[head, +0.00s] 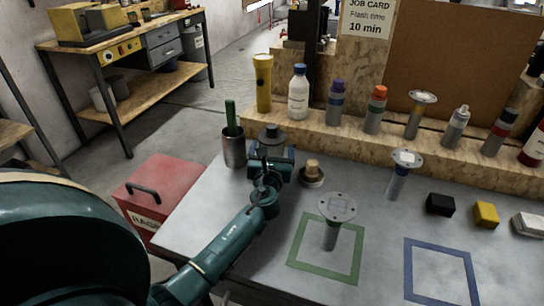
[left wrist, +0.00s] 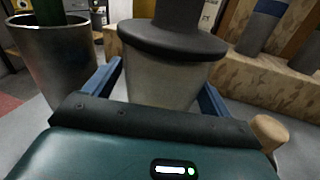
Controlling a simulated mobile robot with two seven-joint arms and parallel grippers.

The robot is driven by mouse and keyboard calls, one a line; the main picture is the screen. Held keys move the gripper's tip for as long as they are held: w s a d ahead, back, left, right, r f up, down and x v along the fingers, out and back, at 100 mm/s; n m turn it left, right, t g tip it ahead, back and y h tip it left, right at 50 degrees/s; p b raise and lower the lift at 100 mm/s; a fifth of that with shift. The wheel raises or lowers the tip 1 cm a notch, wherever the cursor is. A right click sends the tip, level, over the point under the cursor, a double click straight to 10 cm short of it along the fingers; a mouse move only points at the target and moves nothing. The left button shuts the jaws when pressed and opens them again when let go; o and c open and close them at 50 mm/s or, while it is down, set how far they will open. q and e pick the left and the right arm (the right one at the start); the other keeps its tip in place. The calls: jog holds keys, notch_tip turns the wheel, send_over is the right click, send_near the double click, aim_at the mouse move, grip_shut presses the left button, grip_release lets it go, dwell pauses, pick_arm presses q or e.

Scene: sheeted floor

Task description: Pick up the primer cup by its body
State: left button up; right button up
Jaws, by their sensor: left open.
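The primer cup appears to be the light grey cup with a wide dark lid and knob; in the left wrist view its body (left wrist: 160,85) fills the middle. In the head view its dark top (head: 271,135) shows just beyond my left gripper (head: 272,150), which hides most of its body. My left gripper, also in the left wrist view (left wrist: 161,78), is open, with one blue finger on each side of the cup body. Whether either finger touches it I cannot tell. My right gripper is in neither view.
A metal pot (head: 234,152) with a green handle stands close left of the cup. A small wooden-topped piece (head: 312,172) is to its right. A round-topped stand (head: 335,212) stands in the green square. A wooden ledge (head: 300,126) with several bottles runs behind.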

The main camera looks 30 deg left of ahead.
pick_arm(q)
jog(key=shift+c, duration=0.2)
jog(key=c, duration=1)
